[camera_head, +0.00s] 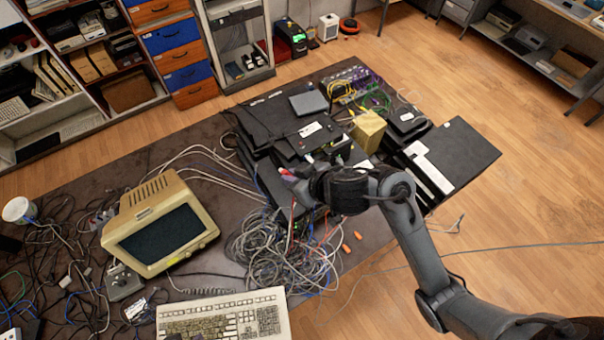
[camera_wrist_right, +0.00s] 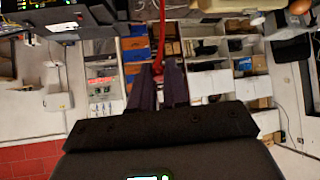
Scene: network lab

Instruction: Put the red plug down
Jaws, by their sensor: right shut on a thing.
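The red plug (camera_head: 287,172) shows as a small red spot at the tip of my right gripper (camera_head: 294,177), over the left edge of the stacked black equipment (camera_head: 273,180). In the right wrist view, the two dark fingers of my right gripper (camera_wrist_right: 158,85) are closed together around the plug (camera_wrist_right: 158,67), whose red cable (camera_wrist_right: 163,30) runs away to the top of the picture. The fingers hide most of the plug. I cannot tell whether the plug touches the equipment. My left gripper is not in view.
A tangle of grey cables (camera_head: 275,258) lies just in front of the equipment. A beige monitor (camera_head: 160,225) and a keyboard (camera_head: 222,318) stand to the left on the dark table (camera_head: 105,172). Bare tabletop shows behind the monitor. A yellowish box (camera_head: 368,131) sits on the equipment.

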